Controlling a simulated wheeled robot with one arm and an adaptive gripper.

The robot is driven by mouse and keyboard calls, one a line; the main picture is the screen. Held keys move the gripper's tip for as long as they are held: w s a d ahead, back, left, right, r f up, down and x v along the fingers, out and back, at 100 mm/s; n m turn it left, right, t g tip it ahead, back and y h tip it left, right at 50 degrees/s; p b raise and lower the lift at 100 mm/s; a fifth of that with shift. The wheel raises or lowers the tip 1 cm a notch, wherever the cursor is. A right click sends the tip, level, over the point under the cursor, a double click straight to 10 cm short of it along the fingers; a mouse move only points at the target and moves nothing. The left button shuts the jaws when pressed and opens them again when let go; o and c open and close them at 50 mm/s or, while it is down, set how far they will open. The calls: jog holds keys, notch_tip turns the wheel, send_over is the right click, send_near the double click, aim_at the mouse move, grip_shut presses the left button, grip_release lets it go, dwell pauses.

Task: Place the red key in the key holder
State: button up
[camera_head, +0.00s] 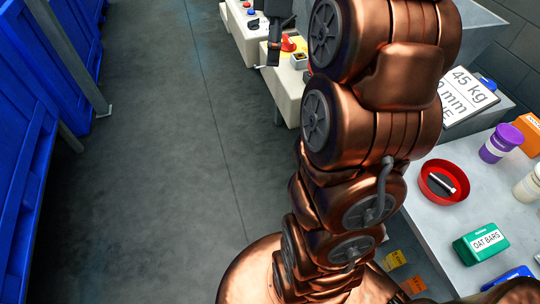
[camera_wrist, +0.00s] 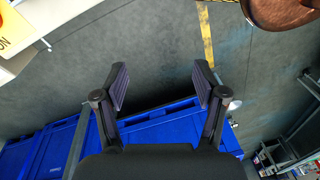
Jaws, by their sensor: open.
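My gripper (camera_wrist: 160,82) is open and empty in the wrist view, its two dark fingers spread over floor and blue bins. In the head view my gripper (camera_head: 273,52) shows as a dark shape at the top, in front of or above a cream control box (camera_head: 284,82). A red knob-like part on a yellow base (camera_head: 290,44) sits on that box, just right of the gripper. I cannot tell whether it is the red key. A small grey-topped fitting (camera_head: 298,61) is beside it; I cannot tell whether it is the key holder.
A grey table (camera_head: 430,222) at right holds a red round dish (camera_head: 437,194), a purple-lidded jar (camera_head: 501,143) and a green oat bars box (camera_head: 482,243). Blue bins (camera_head: 30,130) line the left. Open floor (camera_head: 160,180) lies between. A white panel (camera_wrist: 40,35) is at the wrist view's upper left.

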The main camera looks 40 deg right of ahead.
jog(key=s+a+f+m, duration=0.5)
jog(key=s+a, duration=0.4)
jog(key=a, duration=0.4)
jog(key=s+a+f+m, duration=0.2)
jog(key=s+f, duration=0.2)
jog(key=s, duration=0.2)
jog(key=s+a+f+m+g+h, duration=0.1)
jog(key=s+a+f+m, duration=0.1)
jog(key=s, duration=0.5)
notch_tip(320, 180, down, 3)
jog(key=shift+s+a+r+m+h, duration=0.2)
jog(key=shift+a+m+h, duration=0.15)
jog(key=shift+m, duration=0.35)
jog(key=shift+r, duration=0.1)
